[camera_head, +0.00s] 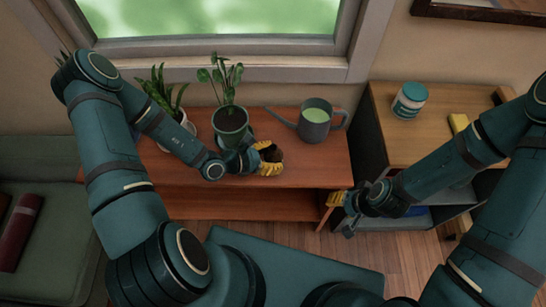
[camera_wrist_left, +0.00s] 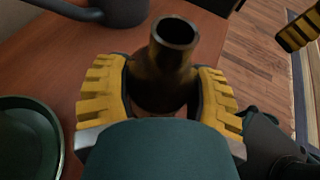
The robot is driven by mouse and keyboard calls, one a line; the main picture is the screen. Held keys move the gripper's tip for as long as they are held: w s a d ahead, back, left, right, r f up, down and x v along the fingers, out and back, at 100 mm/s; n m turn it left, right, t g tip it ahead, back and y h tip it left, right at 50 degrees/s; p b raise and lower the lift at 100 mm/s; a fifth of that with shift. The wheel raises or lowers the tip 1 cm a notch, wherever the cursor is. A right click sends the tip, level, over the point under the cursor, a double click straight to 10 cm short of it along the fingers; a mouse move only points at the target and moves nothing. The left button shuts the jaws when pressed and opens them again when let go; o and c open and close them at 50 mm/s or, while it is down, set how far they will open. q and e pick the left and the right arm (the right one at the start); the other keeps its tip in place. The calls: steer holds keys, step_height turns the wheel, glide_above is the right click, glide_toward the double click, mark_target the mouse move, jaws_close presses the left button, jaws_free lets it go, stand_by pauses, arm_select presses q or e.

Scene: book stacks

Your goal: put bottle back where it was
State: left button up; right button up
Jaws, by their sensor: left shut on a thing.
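A dark brown bottle (camera_wrist_left: 174,48) with an open neck stands between the yellow fingers of my left gripper (camera_wrist_left: 165,95) in the left wrist view. In the head view the left gripper (camera_head: 268,160) is shut on the bottle (camera_head: 271,153) over the front middle of the reddish wooden bench (camera_head: 310,173). I cannot tell whether the bottle's base touches the bench top. My right gripper (camera_head: 341,203) is in front of the bench's right end, with nothing seen in it; its opening is unclear.
A potted plant (camera_head: 231,121) stands just behind the left gripper, and a grey watering can (camera_head: 315,122) stands right of it. Another plant (camera_head: 165,90) is at the left. A jar (camera_head: 410,100) sits on the right cabinet (camera_head: 380,92). The bench's right end is clear.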

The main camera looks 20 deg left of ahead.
arm_select(q)
steer(key=shift+r, duration=0.1)
steer(key=o, duration=1.3)
steer(key=shift+f, duration=0.2)
